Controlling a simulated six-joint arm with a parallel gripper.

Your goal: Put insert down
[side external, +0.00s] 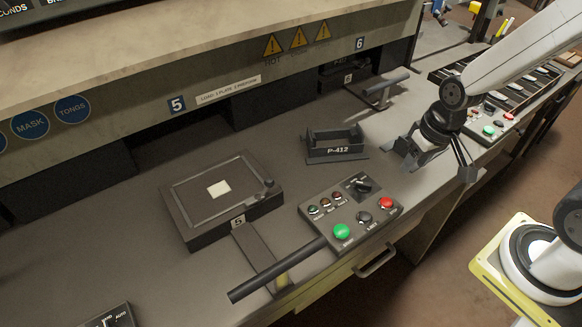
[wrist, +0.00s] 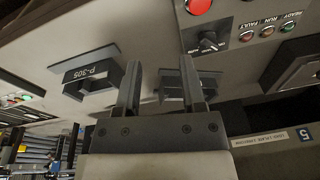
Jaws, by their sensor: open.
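My gripper (side external: 437,163) hangs over the bench at the right, with its two fingers spread apart. In the wrist view the fingers (wrist: 160,85) are apart, with no object clearly held between them. A dark cradle labelled P-412 (side external: 337,150) stands on the bench to the left of my gripper, apart from it. In the wrist view a dark holder (wrist: 205,87) shows behind the fingers, partly hidden by them. No part is clearly recognisable as the insert. A small pale square (side external: 218,189) lies on the dark station 5 plate (side external: 178,205).
A control panel (side external: 325,228) with green and red buttons sits in front of the cradle. A dark bar handle (side external: 275,271) reaches out from station 5. A holder labelled P-305 (wrist: 88,78) shows in the wrist view. Bare bench lies between station 5 and the cradle.

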